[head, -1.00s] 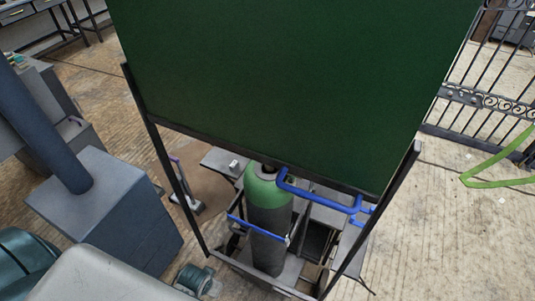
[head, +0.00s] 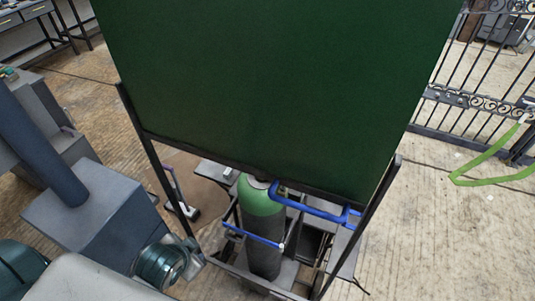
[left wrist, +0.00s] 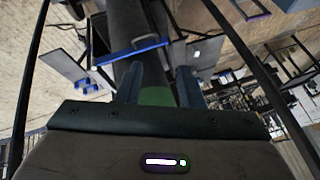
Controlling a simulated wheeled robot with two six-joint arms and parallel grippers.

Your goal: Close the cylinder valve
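The gas cylinder (head: 264,246) stands upright on a dark cart in the head view, with a green shoulder (head: 262,199) and dark body. A dark green panel (head: 275,90) cuts across the view above it, and I cannot make out the valve. In the left wrist view the cylinder (left wrist: 127,22) and its green part (left wrist: 157,97) show behind my left gripper (left wrist: 160,82). Its two dark fingers are apart, with no clear contact on the cylinder. I cannot pick out these fingers in the head view. My right gripper is not in view.
Dark frame posts (head: 158,185) flank the cylinder, with blue bars (head: 255,236) beside it. A grey-blue block with a column (head: 100,205) stands left. An iron gate (head: 470,95) and a green strap (head: 490,178) are at right. The right floor is mostly clear.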

